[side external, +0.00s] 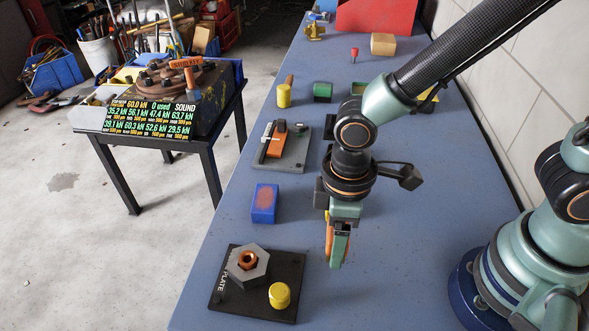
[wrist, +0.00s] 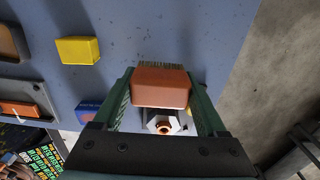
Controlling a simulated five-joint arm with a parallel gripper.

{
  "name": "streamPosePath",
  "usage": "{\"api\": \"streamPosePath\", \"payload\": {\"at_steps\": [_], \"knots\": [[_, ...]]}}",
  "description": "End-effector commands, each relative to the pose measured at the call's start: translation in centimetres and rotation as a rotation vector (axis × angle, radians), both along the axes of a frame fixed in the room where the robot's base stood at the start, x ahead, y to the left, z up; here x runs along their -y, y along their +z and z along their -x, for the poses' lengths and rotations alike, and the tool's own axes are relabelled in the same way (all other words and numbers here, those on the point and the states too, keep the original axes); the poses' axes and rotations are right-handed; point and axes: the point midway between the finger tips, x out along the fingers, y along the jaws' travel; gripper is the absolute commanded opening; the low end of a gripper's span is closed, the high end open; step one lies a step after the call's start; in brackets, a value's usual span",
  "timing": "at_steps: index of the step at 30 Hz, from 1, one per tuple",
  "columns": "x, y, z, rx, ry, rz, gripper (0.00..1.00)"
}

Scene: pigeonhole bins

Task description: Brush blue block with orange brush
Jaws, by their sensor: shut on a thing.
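The orange brush (wrist: 161,86) is clamped between the two green fingers of my gripper (wrist: 160,92), with its dark bristles showing at its far edge in the wrist view. In the side view my gripper (side external: 338,250) points down above the blue table, and an edge of the brush (side external: 328,238) shows beside the fingers. The blue block (side external: 265,205) lies on the table to the left of my gripper, apart from it, with a reddish patch on its upper face. In the wrist view only part of the blue block (wrist: 88,112) shows beyond the left finger.
A black plate (side external: 230,298) with a hex nut (side external: 248,263) and a yellow cylinder (side external: 279,295) lies in front of the block. A grey fixture (side external: 292,163) with an orange part lies behind it. Several small blocks stand farther back. Table between block and gripper is clear.

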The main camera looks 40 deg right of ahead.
Motion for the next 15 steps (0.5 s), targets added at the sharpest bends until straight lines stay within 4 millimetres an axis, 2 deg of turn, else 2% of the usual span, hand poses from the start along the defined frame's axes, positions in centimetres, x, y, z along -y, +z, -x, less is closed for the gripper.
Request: {"api": "streamPosePath", "payload": {"at_steps": [6, 14, 15], "knots": [[0.03, -0.87, 0.04, -0.001, 0.0, 0.001, 0.3], [0.03, -0.93, 0.03, 0.0, 0.0, 0.0, 0.3], [0.03, -0.93, 0.03, 0.0, 0.0, 0.0, 0.82]]}}
